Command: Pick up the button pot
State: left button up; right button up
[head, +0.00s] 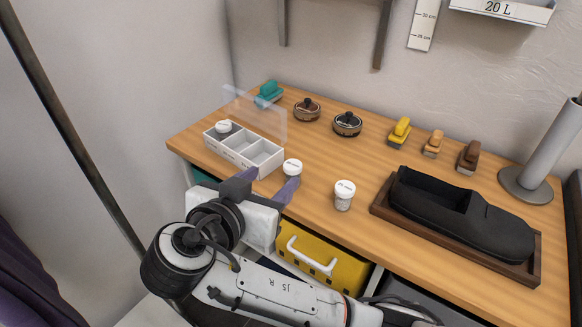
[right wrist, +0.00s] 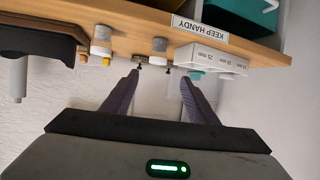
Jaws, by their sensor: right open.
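Three small white-lidded pots stand on the wooden table; their labels are too small to read, so I cannot tell which is the button pot. One pot (head: 292,168) is just beyond my right gripper (head: 267,182), right of the tray. The third (head: 223,127) sits in the tray's left compartment. In the right wrist view, upside down, one pot (right wrist: 158,44) lies ahead of the open, empty jaws (right wrist: 161,80), and another pot (right wrist: 101,40) is further left. My left gripper is not in view.
A white three-compartment tray (head: 270,169) has a clear upright panel behind it. Two round tins (head: 347,124) and several brushes (head: 399,133) stand at the back.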

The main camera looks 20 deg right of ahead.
aim_at(291, 168)
jog(key=x, duration=0.5)
jog(key=shift+d+r, duration=0.1)
jog(key=shift+d, duration=0.1)
jog(key=x, duration=0.5)
jog(key=shift+s+f, duration=0.25)
jog(key=c, duration=1.1)
